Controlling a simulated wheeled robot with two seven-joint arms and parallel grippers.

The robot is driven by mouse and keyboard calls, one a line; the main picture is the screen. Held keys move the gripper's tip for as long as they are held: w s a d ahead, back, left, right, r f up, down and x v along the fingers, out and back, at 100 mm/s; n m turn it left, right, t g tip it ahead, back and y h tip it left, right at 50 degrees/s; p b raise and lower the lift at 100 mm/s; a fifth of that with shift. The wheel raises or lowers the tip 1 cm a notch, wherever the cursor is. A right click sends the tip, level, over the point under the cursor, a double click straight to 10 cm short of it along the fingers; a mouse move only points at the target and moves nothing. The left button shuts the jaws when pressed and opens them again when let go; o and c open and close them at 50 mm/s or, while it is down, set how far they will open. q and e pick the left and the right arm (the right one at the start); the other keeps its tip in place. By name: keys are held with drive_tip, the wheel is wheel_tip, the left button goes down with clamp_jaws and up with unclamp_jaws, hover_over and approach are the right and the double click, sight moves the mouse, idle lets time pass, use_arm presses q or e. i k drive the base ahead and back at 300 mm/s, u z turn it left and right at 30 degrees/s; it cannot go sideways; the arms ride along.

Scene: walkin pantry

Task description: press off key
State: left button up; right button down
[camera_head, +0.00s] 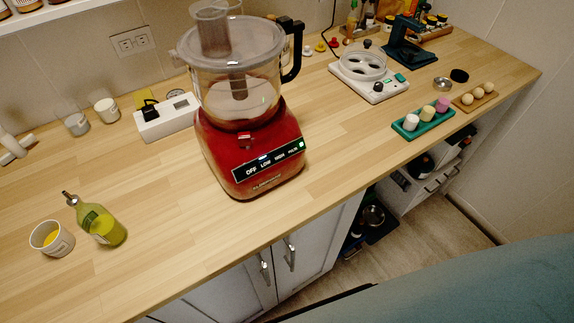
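A red food processor (249,152) stands upright on the wooden counter, with a clear lidded bowl (236,88) and a black handle on top. Its black front panel (270,160) reads OFF, LOW, HIGH and PULSE. The OFF key (251,171) is at the panel's left end. A small green-white light shows at the panel's right end, by PULSE. Neither of my grippers is in view, and nothing touches the panel.
The wooden counter (150,215) is clear in front of the processor. A green oil bottle (101,224) and a small white bowl (52,238) stand at left. A white device (166,117) is behind left. A white appliance (368,78) and a green tray (423,124) are at right.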

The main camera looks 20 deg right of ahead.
sight(252, 170)
drive_tip(key=z, duration=0.4)
drive_tip(key=k, duration=1.55)
drive_tip(key=u, duration=0.7)
drive_tip(key=i, duration=1)
drive_tip(key=z, duration=0.05)
